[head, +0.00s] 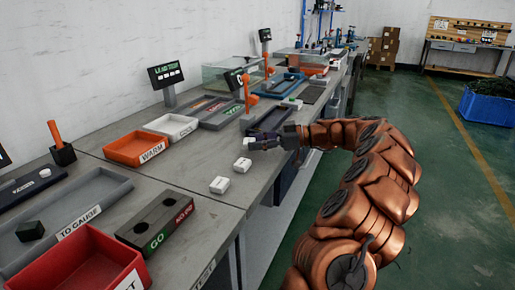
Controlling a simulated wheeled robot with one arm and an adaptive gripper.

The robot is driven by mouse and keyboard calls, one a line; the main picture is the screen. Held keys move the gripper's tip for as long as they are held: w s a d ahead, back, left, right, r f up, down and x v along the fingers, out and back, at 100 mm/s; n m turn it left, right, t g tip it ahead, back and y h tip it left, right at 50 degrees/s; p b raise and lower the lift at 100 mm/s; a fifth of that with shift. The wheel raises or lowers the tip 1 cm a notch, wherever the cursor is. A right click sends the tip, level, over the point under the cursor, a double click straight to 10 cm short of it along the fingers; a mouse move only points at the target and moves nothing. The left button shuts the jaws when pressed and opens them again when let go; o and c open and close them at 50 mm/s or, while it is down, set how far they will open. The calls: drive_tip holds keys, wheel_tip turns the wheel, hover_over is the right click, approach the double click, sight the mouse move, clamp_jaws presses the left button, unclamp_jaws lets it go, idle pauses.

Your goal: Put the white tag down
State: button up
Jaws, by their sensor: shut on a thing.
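My gripper (262,143) is above the bench, near its front edge, with its fingers pointing left. It is shut on a small white piece at its fingertips, which I take to be the white tag (249,144). The fingers hide part of it, and its exact shape is too small to tell. I cannot tell how high above the bench it is. Two white blocks lie on the bench in front of the gripper, one closer (219,185) and one just below the gripper (242,165).
An orange tray labelled WARM (138,149) and a white tray (170,125) stand left of the gripper. A GO/NO GO box (156,222), a TO GAUGE tray (85,210) and a red bin (88,262) are nearer. Bare grey bench (200,158) lies between the trays and the blocks.

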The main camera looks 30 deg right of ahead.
drive_tip(key=shift+f, duration=0.65)
drive_tip(key=shift+f+b, duration=0.35)
drive_tip(key=shift+b, duration=0.3)
drive_tip(key=o, duration=0.8)
drive_tip(key=shift+r+p, duration=0.3)
drive_tip(key=shift+p, duration=0.9)
